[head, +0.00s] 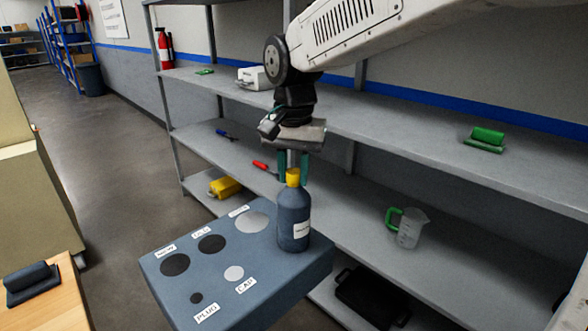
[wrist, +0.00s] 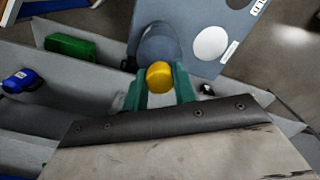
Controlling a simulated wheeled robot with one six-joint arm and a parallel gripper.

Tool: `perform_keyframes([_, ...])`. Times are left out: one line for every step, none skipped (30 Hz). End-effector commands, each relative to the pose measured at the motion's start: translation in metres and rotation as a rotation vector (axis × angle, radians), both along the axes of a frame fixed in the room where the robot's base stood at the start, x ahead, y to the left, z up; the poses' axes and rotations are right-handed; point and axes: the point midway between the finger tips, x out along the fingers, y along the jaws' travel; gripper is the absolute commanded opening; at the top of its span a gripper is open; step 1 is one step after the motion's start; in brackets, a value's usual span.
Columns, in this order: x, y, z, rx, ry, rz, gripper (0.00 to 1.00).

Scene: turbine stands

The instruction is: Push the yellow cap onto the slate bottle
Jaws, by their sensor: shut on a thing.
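The slate bottle (head: 294,217) stands upright on the blue-grey stand near its back right corner, with a white label on its side. The yellow cap (head: 292,177) is at the top of the bottle's neck; I cannot tell whether it is fully seated. My gripper (head: 292,168) points down over the bottle, its green fingers shut on the cap. In the wrist view the cap (wrist: 159,76) lies between the two green fingertips (wrist: 159,88), with the bottle's shoulder (wrist: 158,45) just beyond it.
The stand (head: 185,291) has several labelled round spots, all bare. Grey shelves (head: 360,180) run behind, holding a jug (head: 408,229) with a green handle, a yellow item (head: 225,187) and a green item (head: 486,139). A wooden table (head: 52,310) is at lower left; the floor at left is clear.

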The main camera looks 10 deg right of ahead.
Motion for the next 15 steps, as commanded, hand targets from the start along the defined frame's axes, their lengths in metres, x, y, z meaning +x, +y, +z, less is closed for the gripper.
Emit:
perform_keyframes([-0.0023, -0.0008, -0.0082, -0.006, 0.015, 0.0, 0.0])
perform_keyframes([-0.0023, -0.0008, -0.0086, -0.006, 0.015, 0.0, 0.0])
perform_keyframes([-0.0025, -0.0008, -0.0088, -0.005, 0.015, 0.0, 0.0])
perform_keyframes([-0.0025, -0.0008, -0.009, -0.006, 0.016, 0.0, 0.0])
perform_keyframes([-0.0025, -0.0008, -0.0091, -0.006, 0.016, 0.0, 0.0])
perform_keyframes([-0.0025, -0.0008, -0.0093, -0.006, 0.017, 0.0, 0.0])
perform_keyframes([-0.0025, -0.0008, -0.0094, -0.006, 0.017, 0.0, 0.0])
perform_keyframes([-0.0025, -0.0008, -0.0095, -0.007, 0.017, 0.0, 0.0])
perform_keyframes([-0.0025, -0.0008, -0.0096, -0.007, 0.017, 0.0, 0.0])
perform_keyframes([-0.0025, -0.0008, -0.0097, -0.006, 0.018, 0.0, 0.0])
perform_keyframes([-0.0025, -0.0008, -0.0097, -0.006, 0.018, 0.0, 0.34])
perform_keyframes([-0.0025, -0.0008, -0.0097, -0.006, 0.018, 0.0, 0.46])
perform_keyframes([-0.0023, -0.0008, -0.0093, -0.006, 0.017, 0.0, 0.52])
perform_keyframes([-0.0022, -0.0007, -0.0088, -0.006, 0.016, 0.0, 0.52])
perform_keyframes([-0.002, -0.0006, -0.0081, -0.005, 0.014, 0.0, 0.52])
